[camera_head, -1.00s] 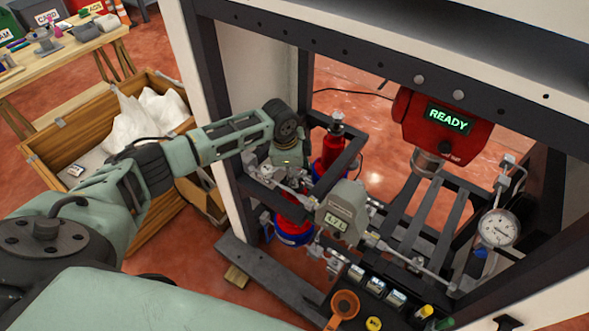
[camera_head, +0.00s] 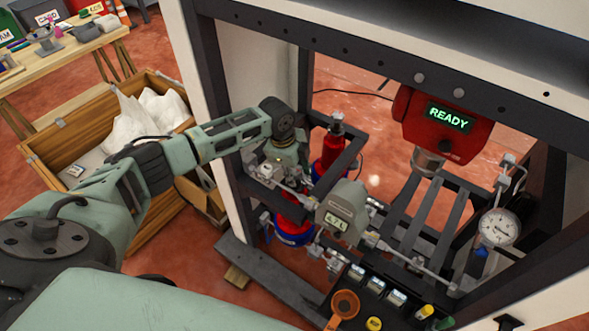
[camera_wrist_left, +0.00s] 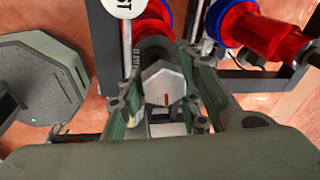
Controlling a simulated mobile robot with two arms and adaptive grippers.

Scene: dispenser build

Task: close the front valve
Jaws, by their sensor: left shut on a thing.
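My left gripper (camera_head: 290,187) reaches into the frame of the dispenser and is low among the pipes beside the red cylinders. In the left wrist view its fingers (camera_wrist_left: 165,118) are shut around a pale grey faceted valve knob (camera_wrist_left: 166,84) with a red mark on its face. In the head view the gripper and pipes mostly hide this knob. A red cylinder (camera_head: 330,152) stands behind the gripper and another with a blue band (camera_head: 293,230) is below it. My right gripper is not in view.
A grey meter (camera_head: 342,208) with a small display sits right of the gripper. Dark frame bars and a white post (camera_head: 205,120) closely surround the arm.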

